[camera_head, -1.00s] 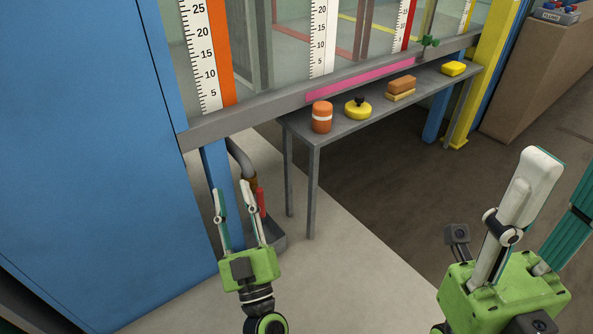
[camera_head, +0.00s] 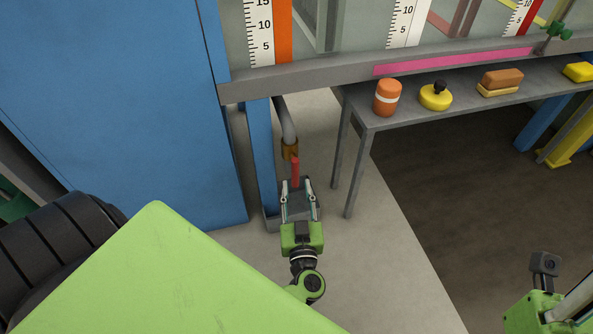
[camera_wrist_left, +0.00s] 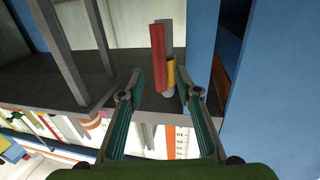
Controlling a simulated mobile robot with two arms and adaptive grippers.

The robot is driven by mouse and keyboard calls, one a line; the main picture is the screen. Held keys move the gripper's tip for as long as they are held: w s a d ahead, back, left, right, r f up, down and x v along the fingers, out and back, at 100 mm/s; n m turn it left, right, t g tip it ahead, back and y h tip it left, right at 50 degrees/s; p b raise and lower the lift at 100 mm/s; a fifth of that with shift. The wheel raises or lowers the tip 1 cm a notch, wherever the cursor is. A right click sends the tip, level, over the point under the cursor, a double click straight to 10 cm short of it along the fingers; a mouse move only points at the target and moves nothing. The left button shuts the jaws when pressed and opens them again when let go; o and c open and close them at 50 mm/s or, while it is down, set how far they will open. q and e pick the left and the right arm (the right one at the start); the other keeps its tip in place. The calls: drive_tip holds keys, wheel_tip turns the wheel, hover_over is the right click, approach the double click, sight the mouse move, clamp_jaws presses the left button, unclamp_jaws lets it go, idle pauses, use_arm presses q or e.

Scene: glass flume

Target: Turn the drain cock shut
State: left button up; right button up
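The drain cock has a brass body (camera_head: 290,149) on the lower end of a grey pipe (camera_head: 286,118), beside the blue post. Its red lever (camera_head: 295,171) extends below the body in the head view. My left gripper (camera_head: 297,187) is open and empty, with the lever's lower end between its fingertips in the picture; I see no contact. In the left wrist view, the red lever (camera_wrist_left: 158,58) and brass body (camera_wrist_left: 171,73) show beyond and between the open fingers (camera_wrist_left: 160,88). My right gripper is cut off at the lower right, its fingertips out of frame.
A grey tray (camera_head: 273,222) lies on the floor under the cock. The blue post (camera_head: 261,155) stands close left. A grey bench (camera_head: 450,103) on the right carries an orange jar (camera_head: 387,97), a yellow round item (camera_head: 435,97), a brush (camera_head: 500,82) and a yellow block (camera_head: 579,72).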

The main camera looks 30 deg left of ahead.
sight(296, 175)
use_arm(q)
drive_tip(key=b+x, duration=0.1)
drive_tip(key=x, duration=0.5)
drive_tip(key=shift+w+a+b, duration=0.15)
drive_tip(key=shift+w+b, duration=0.15)
drive_tip(key=shift+b, duration=0.1)
clamp_jaws()
